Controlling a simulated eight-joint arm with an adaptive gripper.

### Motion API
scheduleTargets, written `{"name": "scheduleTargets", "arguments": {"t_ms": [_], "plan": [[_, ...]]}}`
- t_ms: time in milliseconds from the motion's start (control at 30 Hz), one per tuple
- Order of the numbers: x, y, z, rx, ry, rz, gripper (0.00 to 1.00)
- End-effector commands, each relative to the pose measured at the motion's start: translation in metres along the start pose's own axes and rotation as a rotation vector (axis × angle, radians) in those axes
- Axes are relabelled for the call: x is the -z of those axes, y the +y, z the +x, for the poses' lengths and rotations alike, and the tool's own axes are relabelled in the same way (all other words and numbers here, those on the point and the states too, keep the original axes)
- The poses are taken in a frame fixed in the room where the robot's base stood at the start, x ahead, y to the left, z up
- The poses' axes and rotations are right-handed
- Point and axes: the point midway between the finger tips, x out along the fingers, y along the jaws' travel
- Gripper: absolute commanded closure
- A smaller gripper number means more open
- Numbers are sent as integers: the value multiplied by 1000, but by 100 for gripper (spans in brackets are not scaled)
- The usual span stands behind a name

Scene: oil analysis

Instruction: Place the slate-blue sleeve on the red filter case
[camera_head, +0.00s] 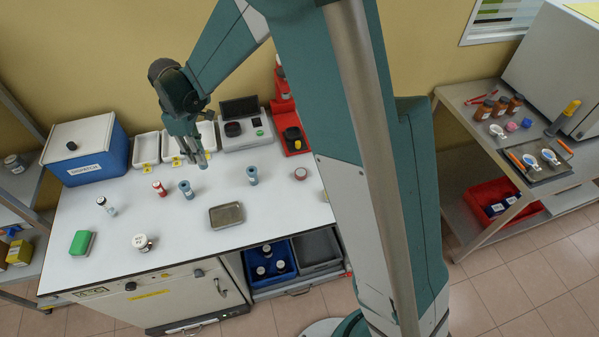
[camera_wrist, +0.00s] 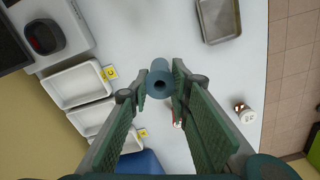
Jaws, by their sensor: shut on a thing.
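The slate-blue sleeve (camera_wrist: 160,80) is a hollow cylinder with a dark bore, between my fingertips in the wrist view. My gripper (camera_wrist: 161,83) is shut on it. In the head view my gripper (camera_head: 201,160) hangs above the bench in front of the white trays; the held sleeve is hard to make out there. The red filter case (camera_head: 159,188) stands on the bench, lower left of my gripper and apart from it. It also shows in the wrist view (camera_wrist: 176,119), small and partly hidden by the right finger.
Blue cylinders stand on the bench, one (camera_head: 186,190) just right of the red case and another (camera_head: 252,176) farther right. A metal tray (camera_head: 226,215), a white-capped jar (camera_head: 141,242) and a green box (camera_head: 82,243) are near the front. A blue box (camera_head: 100,150) stands back left.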

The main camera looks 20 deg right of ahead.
Motion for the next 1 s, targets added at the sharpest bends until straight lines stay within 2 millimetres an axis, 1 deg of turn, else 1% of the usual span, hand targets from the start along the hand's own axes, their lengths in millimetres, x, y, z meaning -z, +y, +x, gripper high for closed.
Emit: {"name": "scheduleTargets", "arguments": {"t_ms": [33, 200, 500, 733, 1000], "plan": [[-15, 7, -1, 0, 0, 20, 91], [-60, 26, -4, 0, 0, 81, 91], [-141, 50, -7, -1, 0, 187, 91], [-203, 62, -9, -2, -1, 269, 91], [-273, 66, -11, -2, -1, 364, 91]]}}
